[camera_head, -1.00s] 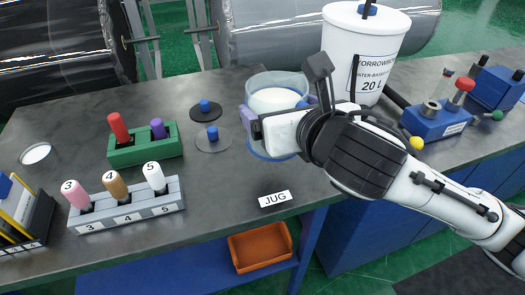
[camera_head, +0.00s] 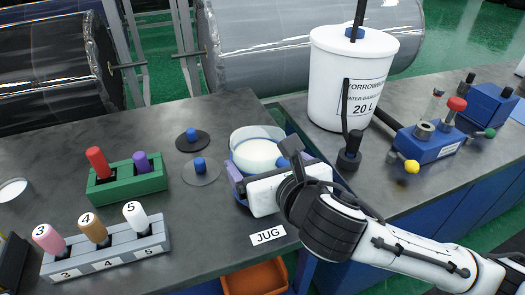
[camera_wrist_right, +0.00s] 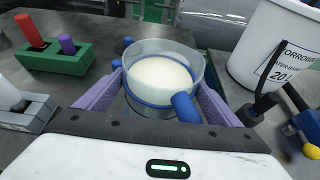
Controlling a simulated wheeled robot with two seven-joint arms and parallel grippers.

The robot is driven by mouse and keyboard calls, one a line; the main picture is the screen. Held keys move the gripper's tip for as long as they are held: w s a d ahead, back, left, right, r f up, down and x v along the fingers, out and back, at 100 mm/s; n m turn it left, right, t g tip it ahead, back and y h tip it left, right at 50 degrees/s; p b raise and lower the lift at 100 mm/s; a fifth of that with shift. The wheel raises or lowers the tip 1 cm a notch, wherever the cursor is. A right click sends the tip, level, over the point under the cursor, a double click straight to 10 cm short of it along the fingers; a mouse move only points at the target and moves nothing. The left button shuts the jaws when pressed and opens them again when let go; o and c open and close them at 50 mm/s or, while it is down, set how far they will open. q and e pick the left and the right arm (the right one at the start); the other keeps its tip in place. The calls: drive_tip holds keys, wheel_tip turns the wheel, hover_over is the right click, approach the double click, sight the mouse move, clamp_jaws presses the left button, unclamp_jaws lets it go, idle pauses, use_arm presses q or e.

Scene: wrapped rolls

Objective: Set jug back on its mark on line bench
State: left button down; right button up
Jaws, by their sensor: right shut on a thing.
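The jug (camera_head: 257,152) is a clear round vessel with pale cream contents and blue trim. My right gripper (camera_head: 262,174) is shut on it, with purple fingers on both sides. In the right wrist view the jug (camera_wrist_right: 160,72) sits upright between the fingers, its blue handle (camera_wrist_right: 186,107) towards the wrist. It is over the right end of the grey line bench (camera_head: 110,150); I cannot tell whether its base touches. A white JUG label (camera_head: 268,236) lies in front of it. Any mark beneath is hidden by the jug and gripper. My left gripper is not in view.
A white 20 L drum (camera_head: 350,80) stands right of the jug, with a black pump (camera_head: 350,155) beside it. Two discs with blue knobs (camera_head: 200,172) lie left of the jug. A green holder (camera_head: 127,184) and grey numbered rack (camera_head: 108,252) are further left.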

drive_tip(key=shift+w+f, duration=0.1)
drive_tip(key=shift+f, duration=0.55)
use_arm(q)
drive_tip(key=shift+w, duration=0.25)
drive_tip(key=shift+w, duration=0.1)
use_arm(e)
drive_tip(key=shift+f, duration=0.1)
drive_tip(key=o, duration=1.9)
drive_tip(key=shift+f, duration=0.2)
